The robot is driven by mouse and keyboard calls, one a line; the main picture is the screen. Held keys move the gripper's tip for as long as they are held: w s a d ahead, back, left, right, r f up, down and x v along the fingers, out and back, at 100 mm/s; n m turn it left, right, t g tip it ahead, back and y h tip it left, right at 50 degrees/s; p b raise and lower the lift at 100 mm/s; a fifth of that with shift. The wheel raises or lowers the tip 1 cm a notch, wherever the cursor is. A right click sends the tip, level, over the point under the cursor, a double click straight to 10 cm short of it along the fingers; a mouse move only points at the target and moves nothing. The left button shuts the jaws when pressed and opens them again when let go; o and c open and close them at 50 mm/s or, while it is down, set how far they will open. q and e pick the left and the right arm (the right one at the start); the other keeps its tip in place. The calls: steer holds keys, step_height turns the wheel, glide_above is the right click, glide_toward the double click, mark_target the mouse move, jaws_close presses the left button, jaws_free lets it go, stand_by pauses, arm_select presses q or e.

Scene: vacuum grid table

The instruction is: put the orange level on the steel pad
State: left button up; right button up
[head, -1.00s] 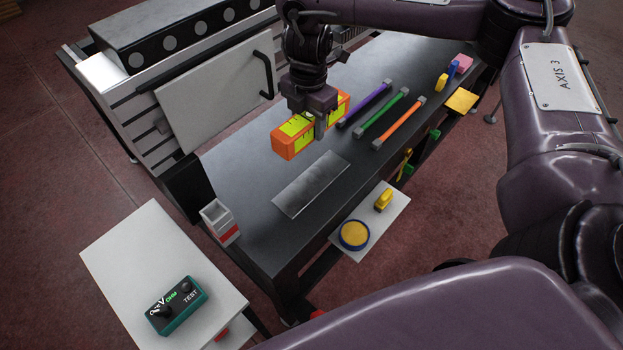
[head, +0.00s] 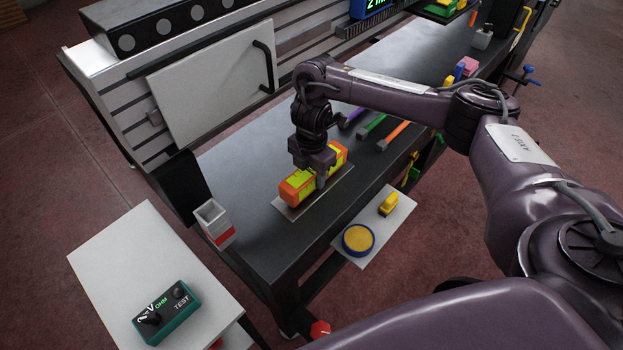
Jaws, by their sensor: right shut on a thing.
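The orange level (head: 297,190), a block with yellow-green faces, is over the steel pad (head: 291,213) on the dark bench top. The pad's front and right edges show around it; the rest is hidden under the level and gripper. I cannot tell whether the level touches the pad or hangs just above it. My right gripper (head: 321,181) points down and is shut on the level near its middle. My left gripper is not in view.
A red and white bin (head: 214,222) stands at the bench's left end. A low shelf holds a blue-rimmed yellow disc (head: 357,240) and a yellow piece (head: 388,204). A green meter (head: 167,313) sits on a side table.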

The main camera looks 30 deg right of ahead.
steer(key=shift+w+f, duration=0.15)
steer(key=shift+f, duration=0.55)
steer(key=shift+f, duration=0.15)
steer(key=o, duration=1.4)
steer(key=shift+o, duration=0.2)
step_height(320, 180, up, 12)
steer(key=p, duration=0.3)
steer(key=shift+p, duration=0.35)
